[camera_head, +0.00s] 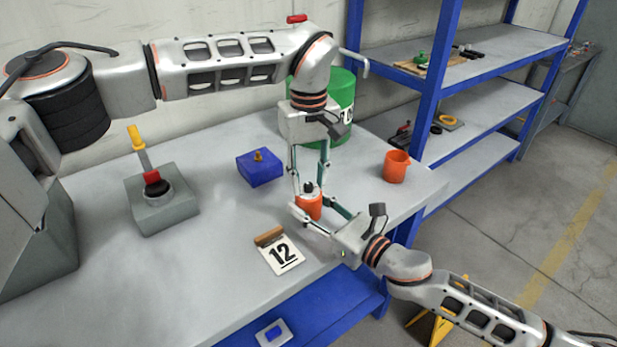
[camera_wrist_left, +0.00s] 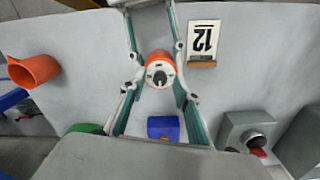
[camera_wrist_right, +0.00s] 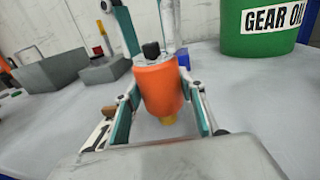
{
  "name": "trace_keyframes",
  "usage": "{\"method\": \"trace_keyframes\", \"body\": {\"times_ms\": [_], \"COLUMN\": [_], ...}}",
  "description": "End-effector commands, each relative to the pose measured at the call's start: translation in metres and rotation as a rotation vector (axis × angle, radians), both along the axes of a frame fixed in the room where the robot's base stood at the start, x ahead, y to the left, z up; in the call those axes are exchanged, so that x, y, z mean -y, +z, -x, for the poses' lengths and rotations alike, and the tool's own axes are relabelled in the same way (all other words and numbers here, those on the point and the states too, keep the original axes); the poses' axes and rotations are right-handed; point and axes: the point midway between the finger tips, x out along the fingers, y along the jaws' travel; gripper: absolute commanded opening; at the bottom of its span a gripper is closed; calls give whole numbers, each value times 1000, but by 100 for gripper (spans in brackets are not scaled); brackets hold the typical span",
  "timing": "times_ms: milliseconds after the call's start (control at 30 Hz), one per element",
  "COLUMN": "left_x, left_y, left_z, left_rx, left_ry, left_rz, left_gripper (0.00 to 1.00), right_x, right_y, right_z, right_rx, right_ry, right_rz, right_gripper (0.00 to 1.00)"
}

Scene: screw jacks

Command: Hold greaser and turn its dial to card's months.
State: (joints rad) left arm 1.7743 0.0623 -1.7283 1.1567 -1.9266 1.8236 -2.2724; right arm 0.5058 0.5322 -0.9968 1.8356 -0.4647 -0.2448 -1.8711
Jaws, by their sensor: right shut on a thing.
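The greaser (camera_head: 309,206) is an orange cylinder with a black dial knob on its pale top and a yellow tip underneath. My right gripper (camera_wrist_right: 160,95) is shut on its sides and holds it upright above the table. The dial (camera_wrist_left: 160,78) faces up in the left wrist view; its marks are too small to read. My left gripper (camera_head: 309,182) points down over the greaser, its fingers apart on either side of the dial (camera_wrist_right: 151,50), with gaps visible. The card (camera_head: 283,258) reads 12 and stands in a wooden holder; it shows inverted in the left wrist view (camera_wrist_left: 203,40).
A blue block (camera_head: 260,168), a grey box with a red-and-black knob (camera_head: 162,205), an orange cup (camera_head: 396,167) and a green gear oil drum (camera_wrist_right: 258,32) stand on the table (camera_head: 225,250). Blue-framed shelves (camera_head: 470,70) are at the right.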

Motion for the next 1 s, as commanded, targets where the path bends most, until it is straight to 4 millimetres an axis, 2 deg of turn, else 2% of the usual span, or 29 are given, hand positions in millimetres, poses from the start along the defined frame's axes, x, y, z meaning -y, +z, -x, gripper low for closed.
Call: {"method": "trace_keyframes", "body": {"times_ms": [100,200,233,667,1000], "left_x": [0,0,0,0,0], "left_y": [0,0,0,0,0], "left_z": [0,0,0,0,0], "left_rx": [0,0,0,1,0], "left_ry": [0,0,0,50,288], "left_rz": [0,0,0,-1,-2], "left_gripper": [29,3,0,0,0], "right_x": [0,0,0,0,0], "right_y": [0,0,0,0,0], "right_z": [0,0,0,0,0], "right_rx": [-1,-1,-1,-1,-1], "right_ry": [0,0,0,0,0], "right_rz": [0,1,1,1,1], "right_gripper": [12,12,12,12,12]}}
